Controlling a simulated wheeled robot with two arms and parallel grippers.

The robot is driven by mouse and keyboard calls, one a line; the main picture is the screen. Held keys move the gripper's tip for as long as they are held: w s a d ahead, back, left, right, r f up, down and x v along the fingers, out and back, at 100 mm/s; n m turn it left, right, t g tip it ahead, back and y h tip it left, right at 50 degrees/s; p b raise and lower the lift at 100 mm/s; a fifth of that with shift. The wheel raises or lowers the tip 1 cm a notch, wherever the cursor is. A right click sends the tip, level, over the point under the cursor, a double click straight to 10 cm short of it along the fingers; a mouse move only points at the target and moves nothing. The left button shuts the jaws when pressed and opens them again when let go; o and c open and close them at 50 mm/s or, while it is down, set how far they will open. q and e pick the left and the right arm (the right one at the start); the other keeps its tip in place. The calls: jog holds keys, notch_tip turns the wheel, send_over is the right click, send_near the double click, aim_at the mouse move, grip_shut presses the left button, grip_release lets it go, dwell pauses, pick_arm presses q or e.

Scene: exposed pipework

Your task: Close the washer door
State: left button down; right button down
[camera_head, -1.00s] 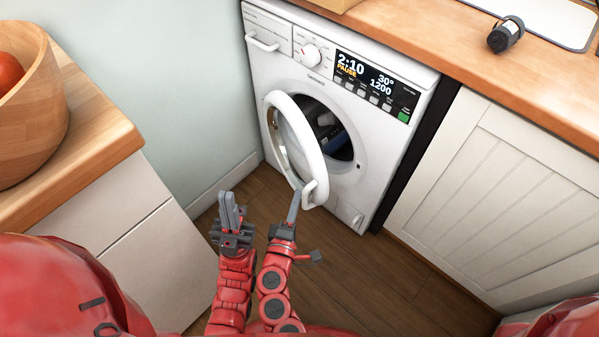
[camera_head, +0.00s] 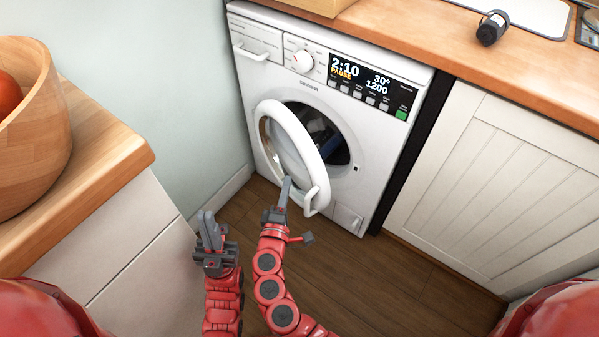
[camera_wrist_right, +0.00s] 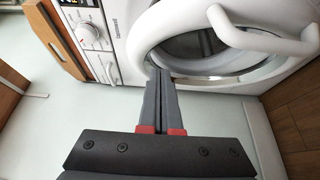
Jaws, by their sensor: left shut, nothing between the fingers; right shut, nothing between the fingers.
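The white washer (camera_head: 340,95) stands under the wooden counter. Its round door (camera_head: 296,150) is partly open, swung out to the left, with a white handle (camera_head: 314,196) on its right edge. Dark items show inside the drum. My right gripper (camera_head: 287,182) is shut and empty, with its tips at the lower left outer side of the door. In the right wrist view its two fingers (camera_wrist_right: 160,80) lie together by the door ring (camera_wrist_right: 150,30); I cannot tell whether they touch it. My left gripper (camera_head: 208,222) is shut and empty, left of the right one and away from the door.
A wooden counter with a bowl (camera_head: 30,130) stands at the left. A white panelled cabinet (camera_head: 500,180) is right of the washer. A small dark cylinder (camera_head: 491,28) lies on the counter. Wooden floor (camera_head: 400,270) is free before the washer.

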aim_at(303, 160)
jog(key=shift+w+d, duration=0.95)
jog(key=shift+w, duration=0.25)
jog(key=shift+w+d, duration=0.9)
jog(key=shift+w, duration=0.3)
